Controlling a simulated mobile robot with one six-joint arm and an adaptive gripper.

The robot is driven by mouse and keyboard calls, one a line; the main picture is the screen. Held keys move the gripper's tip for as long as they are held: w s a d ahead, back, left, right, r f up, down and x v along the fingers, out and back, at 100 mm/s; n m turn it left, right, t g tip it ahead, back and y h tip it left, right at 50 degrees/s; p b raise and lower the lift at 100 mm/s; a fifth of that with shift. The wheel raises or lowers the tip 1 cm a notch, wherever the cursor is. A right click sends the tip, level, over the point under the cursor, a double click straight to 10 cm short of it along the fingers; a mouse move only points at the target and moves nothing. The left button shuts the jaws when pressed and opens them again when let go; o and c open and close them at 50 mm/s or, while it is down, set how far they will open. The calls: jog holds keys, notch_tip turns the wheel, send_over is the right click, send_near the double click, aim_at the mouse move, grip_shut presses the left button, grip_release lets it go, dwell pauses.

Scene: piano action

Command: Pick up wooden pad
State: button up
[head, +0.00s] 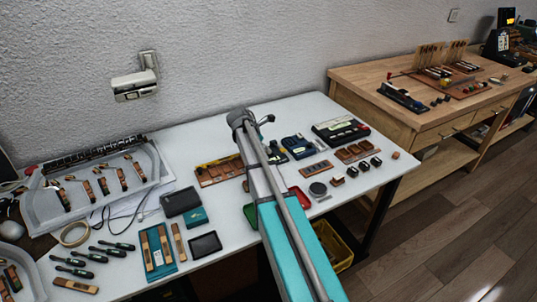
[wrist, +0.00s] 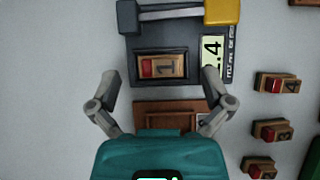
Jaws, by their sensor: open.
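In the wrist view, a small wooden pad (wrist: 164,67) with a red patch and the mark 1 lies in a dark framed recess of a grey gauge device. Three similar wooden blocks with red patches, an upper one (wrist: 277,83), a middle one (wrist: 272,131) and a lower one (wrist: 258,168), lie on the white table at the right. My gripper (wrist: 159,80) is open and empty, its fingertips spread on either side of the recess and the pad. In the head view my arm hides much of the gripper and the table under it.
The gauge device (wrist: 139,42) carries a bar with grey and yellow ends and a display. A brown wooden holder (wrist: 145,107) lies below it. In the head view, the white table (head: 290,110) bears cases, trays and tools. A wooden bench (head: 365,80) stands at the right.

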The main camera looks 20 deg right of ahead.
jog(key=shift+d+f, duration=0.3)
jog(key=shift+f, duration=0.15)
dwell(0.3)
jog(key=c, duration=0.9)
jog(key=shift+c, duration=0.2)
jog(key=shift+r, duration=0.2)
notch_tip(320, 180, up, 2)
jog(key=shift+r+p, duration=0.15)
jog(key=shift+p, duration=1)
jog(key=s+d+r+p, duration=0.2)
jog(key=s+r+p, duration=0.3)
jog(key=s, duration=0.1)
jog(key=s+d+r+p, duration=0.2)
jog(key=s+r+p, duration=0.3)
jog(key=s, duration=0.2)
jog(key=shift+d+r, duration=0.2)
jog(key=shift+d, duration=0.15)
jog(key=shift+s, duration=0.1)
